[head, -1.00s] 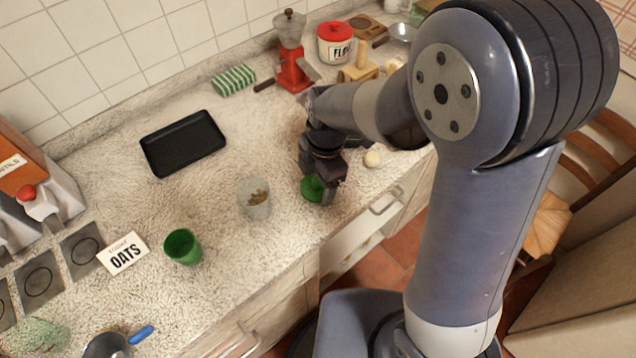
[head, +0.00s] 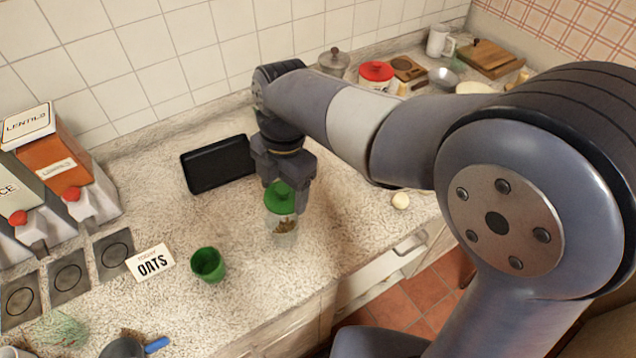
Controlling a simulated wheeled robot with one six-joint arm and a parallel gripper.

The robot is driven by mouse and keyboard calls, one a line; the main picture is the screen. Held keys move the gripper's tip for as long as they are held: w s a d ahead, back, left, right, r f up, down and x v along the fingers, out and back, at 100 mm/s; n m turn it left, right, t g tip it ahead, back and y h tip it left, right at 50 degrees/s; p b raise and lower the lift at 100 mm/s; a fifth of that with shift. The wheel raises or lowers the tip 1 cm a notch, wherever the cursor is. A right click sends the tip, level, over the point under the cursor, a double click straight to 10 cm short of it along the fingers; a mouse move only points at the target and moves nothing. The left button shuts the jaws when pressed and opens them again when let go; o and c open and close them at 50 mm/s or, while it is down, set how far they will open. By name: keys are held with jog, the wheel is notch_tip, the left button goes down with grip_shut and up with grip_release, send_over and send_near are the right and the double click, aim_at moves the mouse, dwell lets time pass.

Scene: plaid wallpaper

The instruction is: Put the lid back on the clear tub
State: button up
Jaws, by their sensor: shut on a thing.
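The clear tub (head: 285,228) stands on the counter with some brown contents in its lower part. The green lid (head: 281,197) is at the top of the tub in this view. My gripper (head: 284,190) points down and is shut on the lid. I cannot tell whether the lid is seated on the rim or just above it. The gripper's fingers hide part of the lid's edge.
A pale round thing (head: 400,200) is to the right near the counter's front edge. Counter in front of the tub is clear.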

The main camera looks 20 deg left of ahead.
aim_at(279, 204)
jog(key=shift+s+a+r, duration=0.1)
jog(key=shift+s+a, duration=0.3)
jog(key=shift+a, duration=0.15)
notch_tip(279, 204, down, 5)
jog(key=b, duration=0.4)
jog(key=shift+r, duration=0.15)
jog(key=shift+f+b, duration=0.5)
jog(key=shift+f, duration=0.25)
jog(key=shift+f, duration=0.15)
dwell(1.3)
jog(key=o, duration=1)
jog(key=shift+o, duration=0.7)
jog(key=shift+p, duration=0.3)
